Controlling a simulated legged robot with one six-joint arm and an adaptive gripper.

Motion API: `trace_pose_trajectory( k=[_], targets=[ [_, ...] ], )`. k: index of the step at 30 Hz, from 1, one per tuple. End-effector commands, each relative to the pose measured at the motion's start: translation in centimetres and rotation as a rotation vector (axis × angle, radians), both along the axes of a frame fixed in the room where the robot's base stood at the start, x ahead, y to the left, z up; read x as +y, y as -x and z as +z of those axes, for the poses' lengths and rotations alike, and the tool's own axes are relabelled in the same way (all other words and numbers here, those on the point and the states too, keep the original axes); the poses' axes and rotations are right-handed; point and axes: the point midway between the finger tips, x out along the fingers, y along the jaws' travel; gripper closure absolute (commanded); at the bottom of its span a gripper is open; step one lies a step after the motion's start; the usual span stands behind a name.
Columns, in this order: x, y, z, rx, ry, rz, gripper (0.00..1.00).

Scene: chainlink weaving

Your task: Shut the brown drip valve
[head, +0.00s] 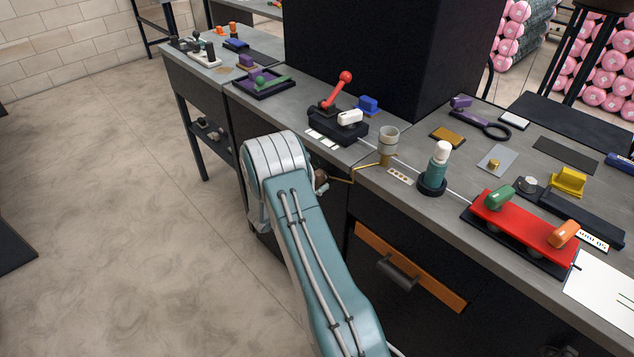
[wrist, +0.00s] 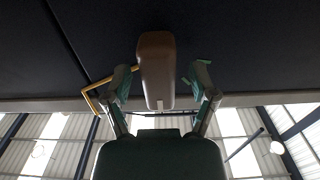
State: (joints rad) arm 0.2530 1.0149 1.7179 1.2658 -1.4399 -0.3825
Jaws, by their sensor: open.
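The brown drip valve (head: 321,178) shows in the head view just right of my arm's rounded wrist, partly covered by it. It sits at the end of a thin brass pipe (head: 368,167) off the bench's front edge. In the wrist view the valve's brown, rounded handle (wrist: 156,60) points toward the camera between the fingers of my gripper (wrist: 160,76). The gripper is open, with a gap visible on each side of the handle. The bent brass pipe (wrist: 93,92) shows left of the left finger.
A glass cup (head: 388,139) stands on the bench edge above the pipe. A black base with a red lever (head: 337,90) is behind it. A teal bottle (head: 437,168) and a red board (head: 520,225) stand to the right. An orange-fronted drawer (head: 408,268) is below. The floor at left is clear.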

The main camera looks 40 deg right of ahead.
Motion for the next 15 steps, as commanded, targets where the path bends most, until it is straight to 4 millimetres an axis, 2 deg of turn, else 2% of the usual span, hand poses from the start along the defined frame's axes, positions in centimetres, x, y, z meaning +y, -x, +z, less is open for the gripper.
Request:
trace_pose_trajectory(
  k=[15],
  targets=[
    [9.7, 0.6, -0.1, 0.001, 0.000, 0.005, 0.26]
  ],
)
